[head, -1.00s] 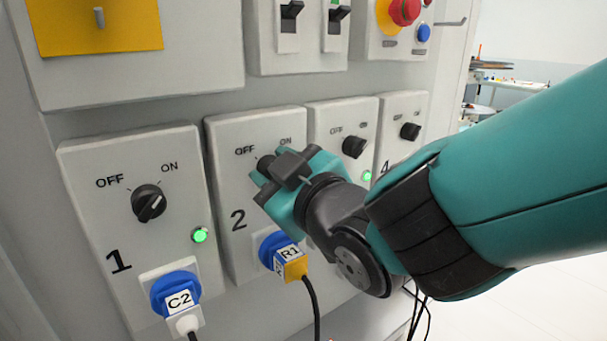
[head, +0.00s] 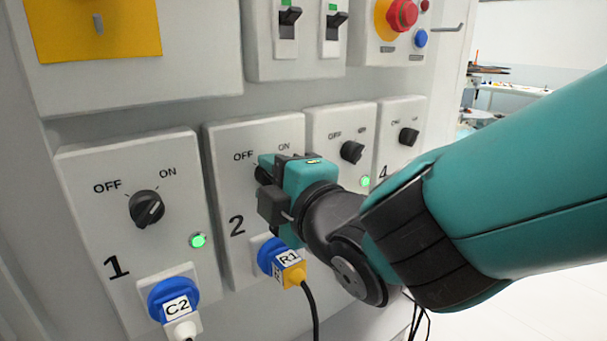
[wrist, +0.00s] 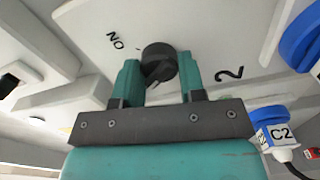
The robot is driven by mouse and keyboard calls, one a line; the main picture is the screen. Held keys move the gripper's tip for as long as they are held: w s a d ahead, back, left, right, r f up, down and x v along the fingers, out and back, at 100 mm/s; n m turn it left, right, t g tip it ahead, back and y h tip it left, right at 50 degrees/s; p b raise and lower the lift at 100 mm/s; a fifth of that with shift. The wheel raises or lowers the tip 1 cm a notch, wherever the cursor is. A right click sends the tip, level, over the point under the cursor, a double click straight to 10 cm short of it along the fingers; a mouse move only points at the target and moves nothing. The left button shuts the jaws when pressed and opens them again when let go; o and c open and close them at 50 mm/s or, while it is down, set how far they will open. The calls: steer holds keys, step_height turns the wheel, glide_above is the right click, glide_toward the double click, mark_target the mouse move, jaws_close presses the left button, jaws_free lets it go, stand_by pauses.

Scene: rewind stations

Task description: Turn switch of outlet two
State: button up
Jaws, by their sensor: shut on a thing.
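The outlet two panel (head: 225,145) carries OFF and ON marks, a large 2 and a black rotary switch. In the head view my gripper (head: 264,172) covers most of that switch. In the wrist view the round black switch (wrist: 159,63) sits between the fingers of my gripper (wrist: 160,75), which are shut on it from both sides. The ON mark shows to the left of the switch and the 2 to its right. The lamp of outlet two is hidden behind my gripper.
Outlet one (head: 85,230) is at the left with its own switch (head: 146,208), a lit green lamp (head: 198,240) and plug C2 (head: 172,295). Two more outlets stand to the right. Breakers (head: 287,30) and a red emergency button (head: 402,14) are above.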

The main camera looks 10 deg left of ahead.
steer(key=shift+d+f+n, duration=0.1)
steer(key=shift+n, duration=0.8)
steer(key=o, duration=0.9)
steer(key=shift+b+v, duration=4.45)
steer(key=shift+v, duration=4.3)
